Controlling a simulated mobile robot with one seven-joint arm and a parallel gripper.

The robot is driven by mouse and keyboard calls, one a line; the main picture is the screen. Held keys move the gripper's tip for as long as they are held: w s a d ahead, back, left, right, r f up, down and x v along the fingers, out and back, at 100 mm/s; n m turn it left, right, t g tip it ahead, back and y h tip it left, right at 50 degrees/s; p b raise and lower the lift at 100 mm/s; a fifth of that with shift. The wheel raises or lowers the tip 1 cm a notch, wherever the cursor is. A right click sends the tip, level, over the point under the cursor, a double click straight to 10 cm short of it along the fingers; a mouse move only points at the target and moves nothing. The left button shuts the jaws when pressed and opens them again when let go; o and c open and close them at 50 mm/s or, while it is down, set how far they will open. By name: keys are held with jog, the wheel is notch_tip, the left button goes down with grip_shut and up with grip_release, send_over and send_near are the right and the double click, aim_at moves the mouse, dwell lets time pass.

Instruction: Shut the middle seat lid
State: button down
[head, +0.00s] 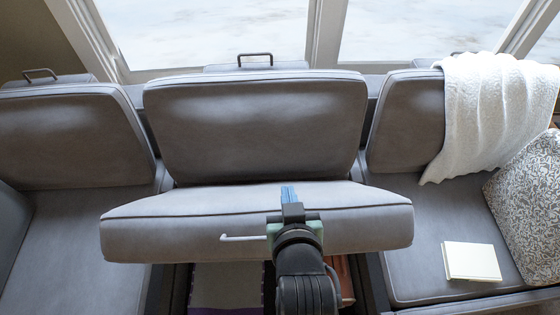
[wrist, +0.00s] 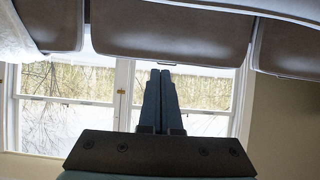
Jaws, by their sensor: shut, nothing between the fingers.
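The middle seat lid (head: 165,232) is a thick grey cushioned panel, raised and tilted above the open storage space under it. A pale bar handle (head: 243,238) is on its front face. My gripper (head: 288,192) is shut and empty, its blue fingers together in front of or over the lid's upper face. I cannot tell whether it touches the lid. My wrist and arm hide part of the lid's front and of the opening. In the wrist view the shut fingers (wrist: 160,74) point toward the window, with the middle back cushion (wrist: 175,35) above them, upside down.
The middle backrest (head: 260,120) stands behind the lid. The left seat (head: 70,240) is flat and bare. A white book (head: 472,262) lies on the right seat (head: 410,225), with a patterned pillow (head: 528,200) and a white blanket (head: 490,105) nearby. Items show inside the storage space (head: 225,285).

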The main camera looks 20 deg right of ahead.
aim_at(260, 212)
jog(key=shift+g, duration=0.5)
jog(key=p+x, duration=0.3)
jog(key=x, duration=0.6)
jog(key=shift+a, duration=0.1)
jog(key=s+f, duration=0.1)
jog(key=s+a+f+p, duration=0.1)
jog(key=s, duration=0.1)
jog(key=shift+s+f, duration=0.1)
jog(key=shift+s, duration=0.15)
jog(key=shift+f, duration=0.1)
